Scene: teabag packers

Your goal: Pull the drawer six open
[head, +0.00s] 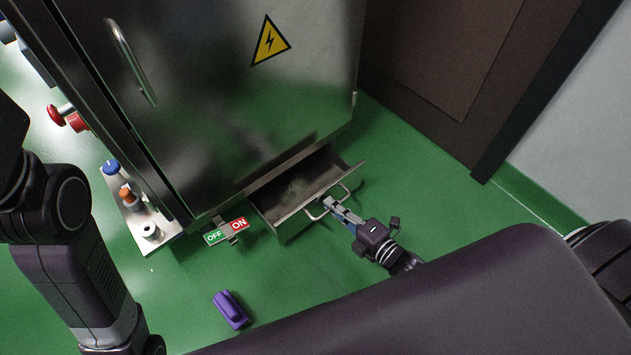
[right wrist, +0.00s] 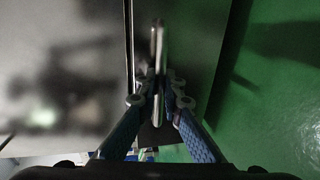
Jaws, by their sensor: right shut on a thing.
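The drawer (head: 298,192) at the bottom of the steel cabinet stands partly pulled out, and its inside looks empty. Its bar handle (head: 318,212) runs along the front. My right gripper (head: 332,205) is at the handle's near part and is shut on it. In the right wrist view the handle (right wrist: 158,75) stands between the two blue-padded fingers (right wrist: 160,98). My left arm comes in at the left of the head view, but its gripper is out of view. No number on the drawer can be read.
The steel cabinet (head: 230,100) has a warning sign (head: 270,41). An OFF/ON switch (head: 226,232) sits left of the drawer. A purple object (head: 230,309) lies on the green floor. A panel with knobs (head: 135,205) is at the left. The floor right of the drawer is clear.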

